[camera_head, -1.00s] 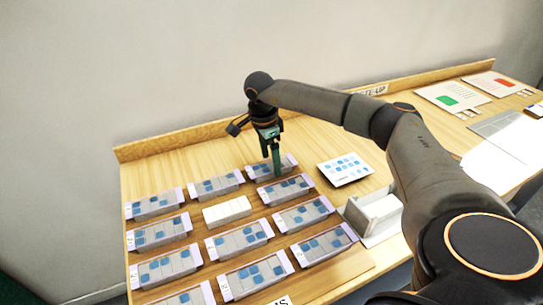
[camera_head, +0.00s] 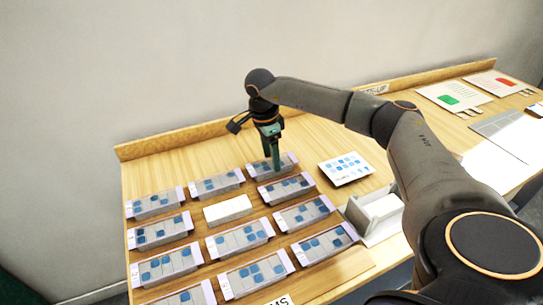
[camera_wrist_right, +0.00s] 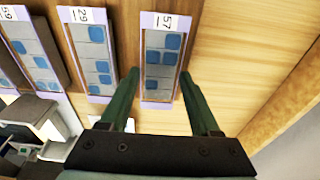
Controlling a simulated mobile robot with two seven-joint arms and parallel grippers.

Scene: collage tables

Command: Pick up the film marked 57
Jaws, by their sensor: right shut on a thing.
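The film marked 57 (camera_wrist_right: 163,60) is a grey strip with blue squares and a lilac edge. Its label is readable in the right wrist view. In the head view it appears to be the film (camera_head: 284,172) at the back right of the rows, partly hidden by my gripper. My right gripper (camera_head: 273,168) points down at it. In the right wrist view my right gripper (camera_wrist_right: 160,75) has a finger on each long side of the film and is shut on it. The film looks still at table level. My left gripper is not in view.
The film marked 29 (camera_wrist_right: 91,55) lies close beside it. Several similar films stand in rows, with a plain white block (camera_head: 228,210) among them. A card with blue squares (camera_head: 346,169) and a white box (camera_head: 378,212) lie to the right. A raised wooden edge (camera_head: 190,138) runs along the back.

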